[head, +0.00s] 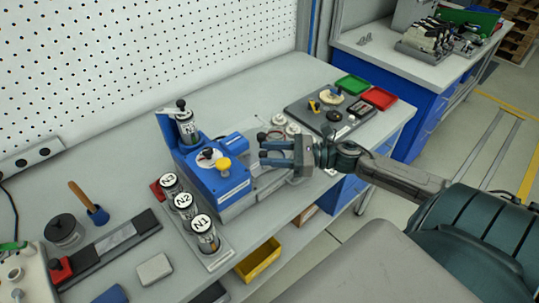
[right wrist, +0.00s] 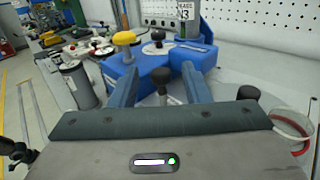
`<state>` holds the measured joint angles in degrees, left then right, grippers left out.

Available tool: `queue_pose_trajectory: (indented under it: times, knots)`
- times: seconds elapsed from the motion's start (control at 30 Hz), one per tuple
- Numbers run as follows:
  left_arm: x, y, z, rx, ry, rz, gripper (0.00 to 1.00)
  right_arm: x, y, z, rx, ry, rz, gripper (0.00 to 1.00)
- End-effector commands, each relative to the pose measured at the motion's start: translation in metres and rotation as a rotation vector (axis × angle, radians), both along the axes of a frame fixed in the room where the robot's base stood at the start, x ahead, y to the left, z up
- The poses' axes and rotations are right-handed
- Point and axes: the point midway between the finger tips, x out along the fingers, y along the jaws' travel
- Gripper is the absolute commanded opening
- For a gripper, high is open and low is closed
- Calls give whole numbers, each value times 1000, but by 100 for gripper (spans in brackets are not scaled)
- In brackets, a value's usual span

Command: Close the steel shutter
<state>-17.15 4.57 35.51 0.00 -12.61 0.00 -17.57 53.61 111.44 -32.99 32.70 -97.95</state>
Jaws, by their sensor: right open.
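The blue machine (head: 215,175) stands on the bench, with a yellow knob (head: 223,164) and a round dial on top. A pale grey metal piece (head: 264,181), perhaps the steel shutter, lies along its right side, partly hidden by my gripper; whether it is open or shut I cannot tell. My right gripper (head: 263,150) is open just right of the machine, its blue fingers pointing at it. In the right wrist view, a black knob (right wrist: 162,75) shows between the open fingers (right wrist: 158,68), with the blue machine behind it. My left gripper is not in view.
A dark tray (head: 315,125) with parts, a green bin (head: 352,84) and a red bin (head: 380,98) lie to the right.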

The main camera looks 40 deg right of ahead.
Motion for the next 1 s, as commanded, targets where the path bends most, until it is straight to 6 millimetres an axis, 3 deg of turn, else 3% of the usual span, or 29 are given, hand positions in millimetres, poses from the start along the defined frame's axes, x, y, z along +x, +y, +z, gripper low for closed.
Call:
queue_pose_trajectory:
  times: [0.47, 0.7, 1.0]
  knots:
    - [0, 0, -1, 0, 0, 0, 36, 5, 6, 0, 0, 0, -2, 43]
    - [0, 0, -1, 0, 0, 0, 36, 5, 5, 0, -1, 1, -2, 0]
    - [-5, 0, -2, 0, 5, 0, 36, 5, 5, 0, 0, 0, -2, 0]
